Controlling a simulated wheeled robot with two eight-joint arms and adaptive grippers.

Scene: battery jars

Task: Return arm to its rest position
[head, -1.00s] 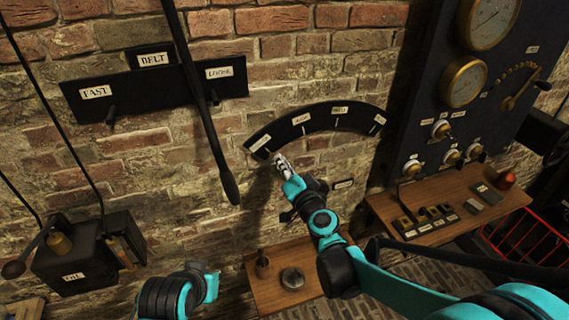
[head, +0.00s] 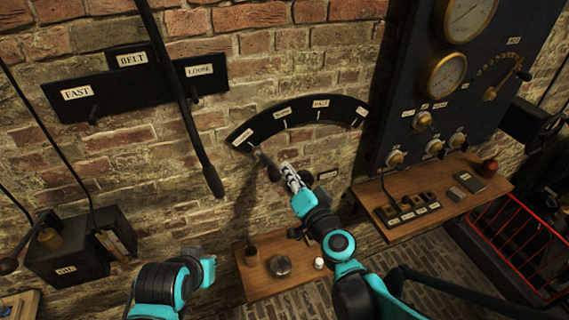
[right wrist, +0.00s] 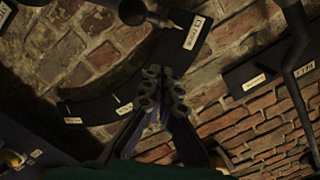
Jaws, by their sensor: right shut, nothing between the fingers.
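My right gripper (head: 290,176) is shut and empty in front of the brick wall, just below the curved dark scale plate (head: 300,118). Its closed fingers (right wrist: 165,80) also show in the right wrist view. A dark lever with a round knob (head: 273,173) sits close to the left of the fingertips; its thin pointer end is by the plate's leftmost label. The pointer and knob (right wrist: 131,11) show in the right wrist view, apart from the fingers. Part of my left arm is at the bottom left of the head view; its gripper is out of frame.
A wooden shelf (head: 262,247) with small items is below my right arm. A gauge panel (head: 440,100) and a switch shelf (head: 400,231) stand to the right, above a red wire basket (head: 515,240). A long dark lever (head: 185,110) hangs left of the scale.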

